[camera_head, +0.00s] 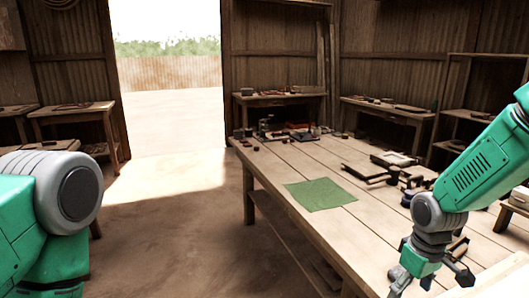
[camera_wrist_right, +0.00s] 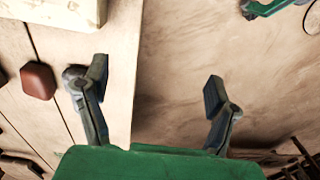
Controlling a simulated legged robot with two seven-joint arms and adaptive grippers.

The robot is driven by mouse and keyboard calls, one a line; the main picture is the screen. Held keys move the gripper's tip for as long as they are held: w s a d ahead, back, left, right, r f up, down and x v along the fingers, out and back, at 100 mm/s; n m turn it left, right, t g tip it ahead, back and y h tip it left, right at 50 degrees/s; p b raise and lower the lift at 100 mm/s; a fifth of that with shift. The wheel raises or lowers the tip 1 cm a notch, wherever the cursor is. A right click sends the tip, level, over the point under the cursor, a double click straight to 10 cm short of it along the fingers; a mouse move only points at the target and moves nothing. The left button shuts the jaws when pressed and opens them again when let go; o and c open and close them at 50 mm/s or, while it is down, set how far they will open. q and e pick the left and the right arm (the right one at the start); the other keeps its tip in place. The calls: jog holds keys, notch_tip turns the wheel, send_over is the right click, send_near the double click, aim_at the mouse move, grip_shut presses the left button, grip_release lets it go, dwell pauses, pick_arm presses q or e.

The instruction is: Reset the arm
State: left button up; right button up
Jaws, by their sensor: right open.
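My right arm comes in from the right in the head view, over the near right part of the long wooden table (camera_head: 290,162). My right gripper (camera_head: 430,284) hangs low with its fingers apart. In the right wrist view the right gripper (camera_wrist_right: 155,82) is open, with nothing between its fingers. One finger is over the table edge and the other over the brown floor beyond it. Only a rounded joint and green links of my left arm show at the left of the head view. My left gripper cannot be made out.
A green mat (camera_head: 320,194) lies on the table. Dark tools and trays (camera_head: 392,160) lie to its right, and small items stand at the far end. A reddish-brown block (camera_wrist_right: 38,80) lies left of the gripper in the wrist view. Open floor (camera_head: 180,225) lies left of the table.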

jog(key=s+a+f+m, duration=0.1)
jog(key=s+a+f, duration=0.1)
jog(key=s+f, duration=0.45)
jog(key=s+a+f, duration=0.3)
jog(key=s+f, duration=0.2)
jog(key=f, duration=0.2)
jog(key=s+d+f+m, duration=0.1)
jog(key=s+f, duration=0.1)
jog(key=s, duration=0.6)
jog(key=s+d+f+m, duration=0.1)
jog(key=s+f, duration=0.1)
jog(key=s, duration=0.6)
jog(key=shift+s+f+m+t, duration=0.3)
jog(key=shift+f, duration=0.05)
jog(key=shift+a, duration=0.1)
jog(key=shift+a+r, duration=0.1)
jog(key=shift+a, duration=0.15)
